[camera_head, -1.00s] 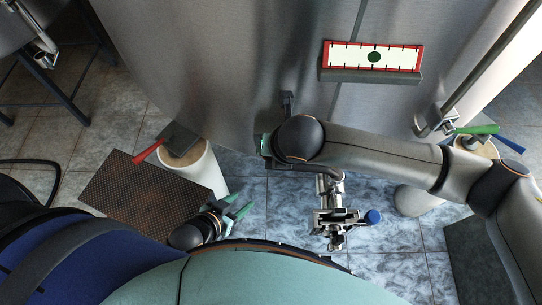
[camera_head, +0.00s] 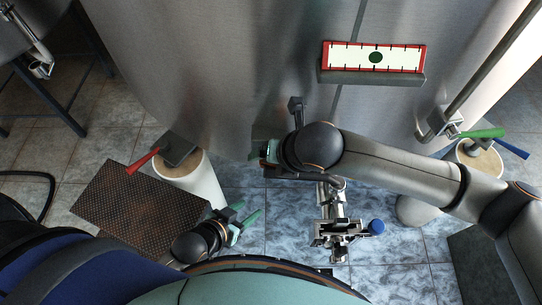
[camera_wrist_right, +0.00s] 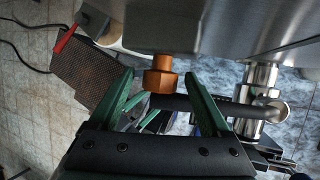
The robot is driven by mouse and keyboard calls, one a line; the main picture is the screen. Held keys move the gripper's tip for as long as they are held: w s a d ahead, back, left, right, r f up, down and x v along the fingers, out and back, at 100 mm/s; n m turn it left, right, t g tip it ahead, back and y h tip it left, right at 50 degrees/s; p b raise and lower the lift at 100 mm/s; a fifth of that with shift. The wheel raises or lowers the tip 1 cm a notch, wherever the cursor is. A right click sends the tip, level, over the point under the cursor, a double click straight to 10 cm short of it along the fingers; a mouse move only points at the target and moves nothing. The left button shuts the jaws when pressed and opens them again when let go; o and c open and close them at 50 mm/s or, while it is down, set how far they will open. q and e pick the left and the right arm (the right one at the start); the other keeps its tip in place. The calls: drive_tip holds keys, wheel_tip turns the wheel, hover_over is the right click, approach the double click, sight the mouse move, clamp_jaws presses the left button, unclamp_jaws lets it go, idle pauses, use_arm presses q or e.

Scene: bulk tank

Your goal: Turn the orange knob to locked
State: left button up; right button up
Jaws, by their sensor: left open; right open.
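The orange knob (camera_wrist_right: 160,76) shows in the right wrist view, on a short orange stem under the steel tank. It lies between the green fingertips of my right gripper (camera_wrist_right: 159,84), with a gap visible on each side; I cannot tell how deep it sits between them. The right gripper is open. In the head view the right gripper (camera_head: 264,151) is mostly hidden by its own wrist, and the knob is not visible. My left gripper (camera_head: 249,210) is open and empty, low over the floor left of the outlet pipe.
The tank (camera_head: 220,70) carries a gauge plate (camera_head: 375,57). A steel outlet valve (camera_head: 335,225) with a blue cap (camera_head: 376,226) hangs below it. A red-handled lever (camera_head: 145,160) is at left, a green lever (camera_head: 483,133) at right. A brown mat (camera_head: 120,205) lies on the floor.

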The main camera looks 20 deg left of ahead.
drive_tip(key=shift+r, duration=0.1)
drive_tip(key=v, duration=1.2)
drive_tip(key=shift+d+r, duration=0.15)
drive_tip(key=shift+s, duration=0.1)
